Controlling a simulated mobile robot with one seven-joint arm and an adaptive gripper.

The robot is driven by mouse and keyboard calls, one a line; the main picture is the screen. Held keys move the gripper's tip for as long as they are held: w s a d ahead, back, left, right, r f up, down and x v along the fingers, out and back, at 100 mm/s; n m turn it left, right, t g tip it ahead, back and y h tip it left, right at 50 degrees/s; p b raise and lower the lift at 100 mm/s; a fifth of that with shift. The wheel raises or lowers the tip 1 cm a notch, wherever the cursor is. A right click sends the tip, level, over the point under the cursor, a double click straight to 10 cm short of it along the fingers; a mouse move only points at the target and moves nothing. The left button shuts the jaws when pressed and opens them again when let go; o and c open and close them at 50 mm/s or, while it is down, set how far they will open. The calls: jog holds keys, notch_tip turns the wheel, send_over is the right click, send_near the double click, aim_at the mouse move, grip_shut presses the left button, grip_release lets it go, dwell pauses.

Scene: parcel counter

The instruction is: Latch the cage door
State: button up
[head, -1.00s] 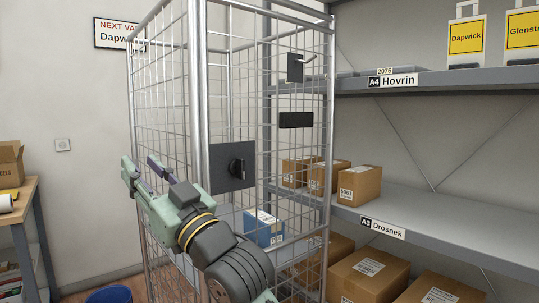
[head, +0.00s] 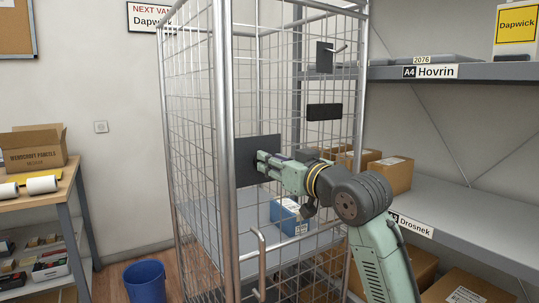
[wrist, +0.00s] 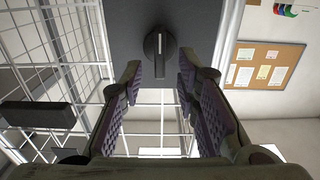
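The mesh cage (head: 225,120) stands upright in the head view. A dark latch plate (head: 244,172) is fixed on its front; it also shows in the wrist view (wrist: 196,22). A round black knob (wrist: 158,44) with a pale line sits on the plate, the line running up and down in the wrist picture. My gripper (head: 263,163) hides the knob in the head view. In the wrist view my gripper (wrist: 160,74) is open and empty, its fingers on either side of the knob's line of approach. I cannot tell whether the fingertips touch it.
A black block (head: 323,112) and a dark bracket with a lever (head: 324,57) are on the mesh to the right. A blue box (head: 289,216) is inside the cage. Shelves with cartons (head: 396,175) stand right; a workbench (head: 40,200) and blue bin (head: 145,281) are left.

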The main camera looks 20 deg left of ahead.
jog(key=shift+x, duration=1.2)
jog(key=shift+c, duration=0.5)
grip_shut()
